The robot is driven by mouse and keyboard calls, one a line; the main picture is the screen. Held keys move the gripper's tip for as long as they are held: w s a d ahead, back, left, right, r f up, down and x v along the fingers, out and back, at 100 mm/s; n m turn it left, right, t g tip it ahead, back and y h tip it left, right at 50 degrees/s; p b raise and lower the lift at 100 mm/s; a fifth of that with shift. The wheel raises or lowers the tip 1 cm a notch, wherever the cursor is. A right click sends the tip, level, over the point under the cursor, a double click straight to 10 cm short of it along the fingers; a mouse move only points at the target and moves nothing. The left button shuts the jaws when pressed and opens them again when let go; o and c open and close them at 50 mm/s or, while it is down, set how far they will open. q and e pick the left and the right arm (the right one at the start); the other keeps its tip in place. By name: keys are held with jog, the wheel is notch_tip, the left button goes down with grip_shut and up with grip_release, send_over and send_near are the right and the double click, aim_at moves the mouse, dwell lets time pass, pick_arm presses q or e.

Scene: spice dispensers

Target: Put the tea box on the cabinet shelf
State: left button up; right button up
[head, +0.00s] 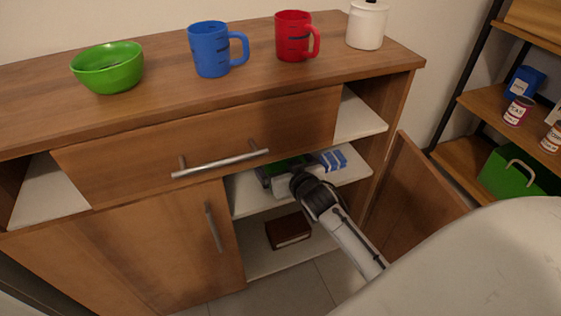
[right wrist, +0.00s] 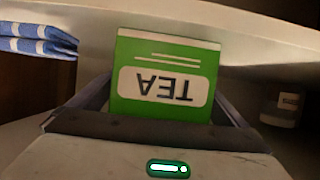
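The green tea box (right wrist: 163,75), with a white TEA label that reads upside down, stands between the two fingers of my right gripper (right wrist: 165,95) in the right wrist view. The fingers lie against both of its sides. In the head view my right gripper (head: 292,172) reaches into the open middle compartment of the wooden cabinet. Only a green strip of the tea box (head: 291,162) shows there, at the level of the white cabinet shelf (head: 246,198). I cannot tell whether its base touches the shelf. My left gripper is not in view.
A brown box (head: 288,231) lies on the lower level. The open cabinet door (head: 412,185) stands right of my arm. A green bowl (head: 108,68), blue mug (head: 210,50) and red mug (head: 292,37) stand on top.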

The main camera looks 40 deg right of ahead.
jog(key=shift+r, duration=0.3)
jog(key=p+v, duration=0.4)
jog(key=v, duration=0.7)
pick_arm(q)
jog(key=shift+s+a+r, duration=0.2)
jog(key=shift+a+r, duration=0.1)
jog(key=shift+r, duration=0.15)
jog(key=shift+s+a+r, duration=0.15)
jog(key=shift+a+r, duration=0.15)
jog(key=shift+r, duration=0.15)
pick_arm(e)
jog(key=s+a+f+n+g+y, duration=0.2)
jog(key=s+a+f+y, duration=0.1)
jog(key=s+a, duration=0.5)
jog(key=s+a+f+n+g+y, duration=0.1)
jog(key=s+a+f+n+y, duration=0.1)
jog(key=s+a+f, duration=0.3)
jog(key=s+a+y, duration=0.1)
jog(key=s+a, duration=0.3)
jog(key=a, duration=0.1)
jog(key=shift+s+a+g, duration=0.2)
jog(key=shift+a+g, duration=0.15)
jog(key=shift+g, duration=0.05)
